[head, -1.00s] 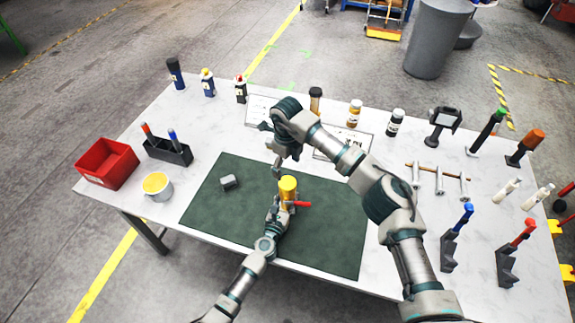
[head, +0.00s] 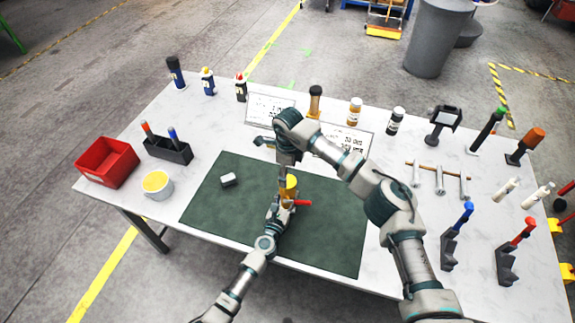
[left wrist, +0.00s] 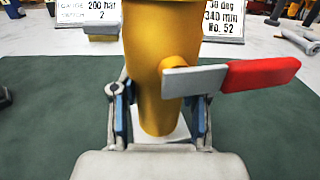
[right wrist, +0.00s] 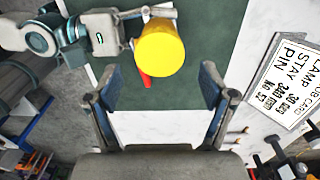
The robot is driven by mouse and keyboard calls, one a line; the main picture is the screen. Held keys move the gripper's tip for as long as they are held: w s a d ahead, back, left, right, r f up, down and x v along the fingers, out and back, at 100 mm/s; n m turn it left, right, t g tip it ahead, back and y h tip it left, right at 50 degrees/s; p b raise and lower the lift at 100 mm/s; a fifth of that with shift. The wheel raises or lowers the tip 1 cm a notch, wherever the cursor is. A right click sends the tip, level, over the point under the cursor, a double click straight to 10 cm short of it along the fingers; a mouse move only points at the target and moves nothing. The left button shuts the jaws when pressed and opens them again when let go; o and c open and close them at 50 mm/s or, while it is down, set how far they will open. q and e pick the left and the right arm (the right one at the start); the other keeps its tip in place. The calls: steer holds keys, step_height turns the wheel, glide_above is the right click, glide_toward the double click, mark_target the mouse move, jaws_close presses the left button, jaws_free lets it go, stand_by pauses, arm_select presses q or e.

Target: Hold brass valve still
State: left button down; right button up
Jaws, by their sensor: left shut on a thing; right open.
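The brass valve (head: 291,183), a yellow cylinder with a red lever (head: 303,203), stands upright on the dark green mat (head: 325,235). My left gripper (head: 275,208) is shut on it low on the body; in the left wrist view the fingers (left wrist: 158,125) sit on both sides of the valve (left wrist: 150,85), under the lever (left wrist: 262,72). My right gripper (head: 283,183) is open and points down over the valve, partly covering it in the head view. In the right wrist view the valve's round top (right wrist: 158,47) lies beyond the empty fingers (right wrist: 162,88).
Printed cards (head: 345,142), bottles (head: 396,121) and several tools (head: 456,235) stand behind and at right.

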arm_select(q)
steer(key=shift+f, duration=0.1)
arm_select(e)
steer(key=shift+f, duration=2.15)
steer(key=c, duration=1.2)
steer(key=shift+m, duration=0.7)
steer(key=o, duration=1.3)
steer(key=shift+o, duration=0.2)
step_height(320, 180, up, 12)
steer(key=shift+w, duration=0.15)
